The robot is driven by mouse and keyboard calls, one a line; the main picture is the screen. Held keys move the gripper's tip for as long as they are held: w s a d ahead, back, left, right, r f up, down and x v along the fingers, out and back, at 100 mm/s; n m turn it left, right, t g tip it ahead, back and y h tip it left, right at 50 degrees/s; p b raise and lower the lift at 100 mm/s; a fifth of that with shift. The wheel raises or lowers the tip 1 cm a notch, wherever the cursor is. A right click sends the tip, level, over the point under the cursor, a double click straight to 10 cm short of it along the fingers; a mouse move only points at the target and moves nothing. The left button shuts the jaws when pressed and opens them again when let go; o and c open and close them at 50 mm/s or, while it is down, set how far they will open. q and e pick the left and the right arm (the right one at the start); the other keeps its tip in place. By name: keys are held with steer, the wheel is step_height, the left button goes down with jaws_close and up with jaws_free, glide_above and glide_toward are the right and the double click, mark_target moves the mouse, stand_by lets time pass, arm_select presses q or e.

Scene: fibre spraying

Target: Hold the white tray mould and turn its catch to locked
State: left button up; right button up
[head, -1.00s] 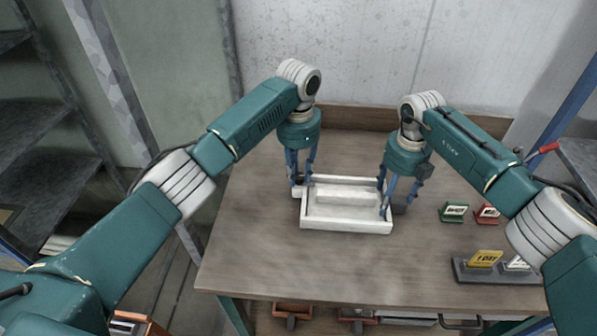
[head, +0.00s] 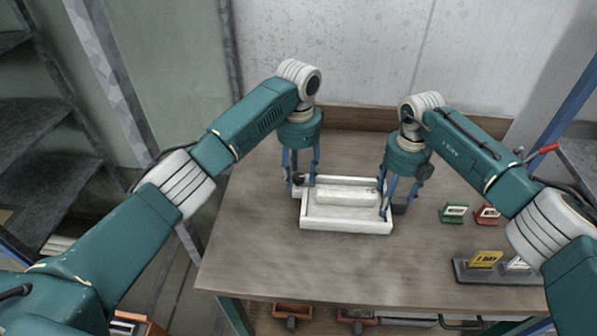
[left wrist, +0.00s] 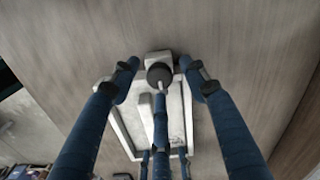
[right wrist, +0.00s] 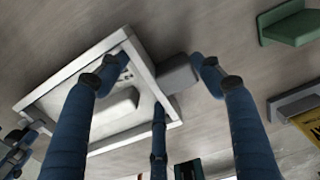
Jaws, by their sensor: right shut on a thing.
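The white tray mould (head: 346,226) lies on the bench, a shallow open tray with a raised block inside. The catch (left wrist: 159,74), a dark round knob on a pale block, is at its far left corner; its locked or unlocked position is not readable. My left gripper (head: 300,181) points down with its fingers spread around the catch, and the left wrist view shows gaps beside the knob. My right gripper (head: 396,205) is shut on the mould's right side, where a grey block (right wrist: 178,73) sticks out between its fingers.
Green (head: 454,212) and red (head: 488,214) card holders stand right of the mould. A dark rack (head: 497,273) with yellow and white cards is near the front right. The bench (head: 265,255) is clear at front left. A wall stands behind.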

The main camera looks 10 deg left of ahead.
mark_target(299, 176)
arm_select(q)
step_height(299, 176, up, 12)
stand_by(0.6)
arm_select(e)
steer(key=o, duration=1.6)
steer(key=shift+r, duration=0.15)
